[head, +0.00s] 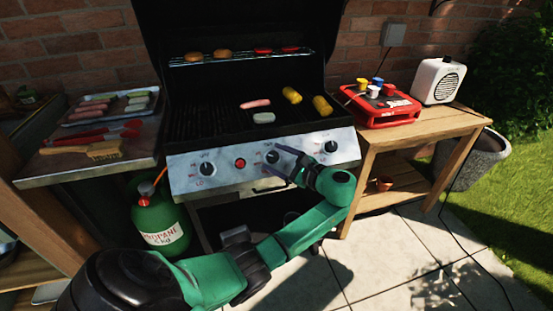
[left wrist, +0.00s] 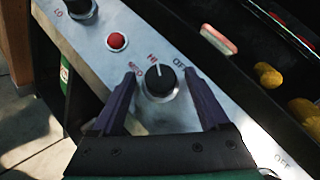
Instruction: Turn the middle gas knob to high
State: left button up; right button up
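The middle gas knob (head: 272,157) is black and sits on the grill's silver front panel (head: 222,177). In the left wrist view the knob (left wrist: 161,82) stands between the fingers of my left gripper (left wrist: 160,74). The fingers are open, one on each side, with a visible gap to the knob. The knob's white mark points up in that view, towards a red label that seems to read HI; OFF is to its right and another red label to its left. In the head view my left gripper (head: 276,163) partly covers the knob. My right gripper is not in view.
A red button (head: 240,163) and a left knob (head: 207,168) are on the panel, with a right knob (head: 331,147) beyond. Food lies on the grill grate. A green propane tank (head: 160,222) stands below. A side table (head: 440,122) holds a red caddy (head: 385,108) and a white speaker (head: 437,82).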

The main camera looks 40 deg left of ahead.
pick_arm(q)
jog(key=s+d+r+b, duration=0.1)
jog(key=d+r, duration=0.1)
jog(key=d, duration=1.2)
jog(key=shift+d, duration=0.2)
jog(key=a+f+m+t+h+p, duration=0.25)
jog(key=f+h+p, duration=0.2)
jog(key=f, duration=1.45)
jog(key=s+f+g+h+p, duration=0.1)
jog(key=s+f+h, duration=0.1)
jog(key=s+f, duration=0.35)
jog(key=s+f+g+h, duration=0.1)
jog(key=s+f+h, duration=0.2)
jog(key=f, duration=0.6)
jog(key=s+f+n+h+p, duration=0.1)
jog(key=s+f+n, duration=0.3)
jog(key=s, duration=0.6)
jog(key=s+f+n+h+p, duration=0.2)
jog(key=s+f+n+h, duration=0.1)
jog(key=s, duration=0.7)
jog(key=s+f+n+h+p, duration=0.2)
jog(key=s+f+n+h, duration=0.1)
jog(key=s, duration=0.7)
notch_tip(320, 180, down, 3)
jog(key=shift+s+r+n+g, duration=0.2)
jog(key=shift+s+n+g, duration=0.15)
jog(key=shift+n, duration=0.5)
